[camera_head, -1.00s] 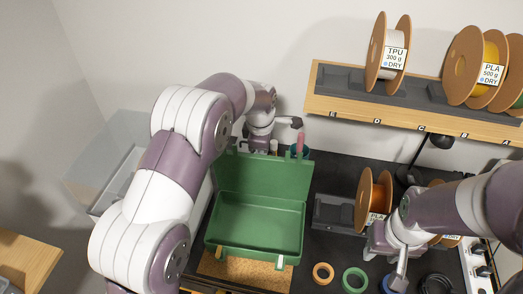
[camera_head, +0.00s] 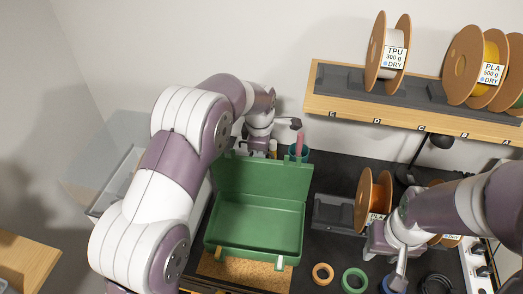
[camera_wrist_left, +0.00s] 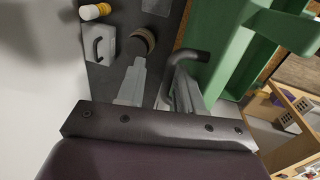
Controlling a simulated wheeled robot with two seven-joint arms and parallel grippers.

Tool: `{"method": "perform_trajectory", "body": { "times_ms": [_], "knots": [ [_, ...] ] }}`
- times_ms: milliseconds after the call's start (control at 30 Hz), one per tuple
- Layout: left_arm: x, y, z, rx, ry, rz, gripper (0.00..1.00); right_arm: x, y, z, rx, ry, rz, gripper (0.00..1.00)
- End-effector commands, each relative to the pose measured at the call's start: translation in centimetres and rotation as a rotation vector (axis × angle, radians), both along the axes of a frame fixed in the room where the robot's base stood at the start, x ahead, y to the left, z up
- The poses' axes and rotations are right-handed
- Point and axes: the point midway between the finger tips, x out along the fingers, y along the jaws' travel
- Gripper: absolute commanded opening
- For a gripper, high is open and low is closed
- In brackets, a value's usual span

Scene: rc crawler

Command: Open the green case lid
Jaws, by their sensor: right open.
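The green case (camera_head: 255,248) sits open on the bench in the head view, its inside empty. Its lid (camera_head: 265,178) stands raised at the back, close to upright. My left gripper (camera_head: 262,147) is behind the lid's top edge, its fingers largely hidden there. In the left wrist view my left gripper (camera_wrist_left: 155,88) shows two fingers apart with nothing held between them; the green case (camera_wrist_left: 245,45) is beside them at the right. My right gripper (camera_head: 396,272) is open and empty to the right of the case, low over the bench near the rings.
An orange ring (camera_head: 323,273) and a green ring (camera_head: 355,280) lie right of the case. An orange spool (camera_head: 374,200) stands behind them. A cup (camera_head: 299,153) with a pink tool is by the lid. A shelf (camera_head: 400,113) with spools hangs above.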

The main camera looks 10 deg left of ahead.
Motion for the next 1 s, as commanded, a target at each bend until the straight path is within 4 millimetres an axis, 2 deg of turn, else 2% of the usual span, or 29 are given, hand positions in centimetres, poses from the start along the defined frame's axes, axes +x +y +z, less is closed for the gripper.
{"method": "perform_trajectory", "body": {
  "times_ms": [133,233,333,400,500,600,1000],
  "knots": [
    [-0.3,0.0,1.9,-0.001,-0.008,0.000,0.36,0.0,0.0,-1.4,0.000,0.000,0.000,0.43],
    [-0.9,0.0,4.5,-0.001,-0.008,0.000,0.36,0.0,0.0,-2.6,0.000,0.000,0.000,0.43],
    [-1.5,0.0,7.9,-0.001,-0.004,-0.001,0.36,0.0,0.0,-1.6,0.000,0.000,0.000,0.43],
    [-1.9,0.0,10.4,0.000,0.000,-0.001,0.36,0.0,0.0,0.7,0.000,0.000,0.000,0.43],
    [-2.2,0.0,11.8,0.000,0.001,0.000,0.36,0.0,0.0,1.7,0.000,-0.001,0.000,0.43],
    [-2.4,0.0,12.3,0.000,0.001,0.000,0.36,0.0,0.0,2.1,0.000,0.000,0.000,0.43],
    [-2.5,0.0,12.2,0.000,0.001,0.000,0.36,0.0,0.0,1.9,0.000,0.000,0.000,0.43]
  ]
}}
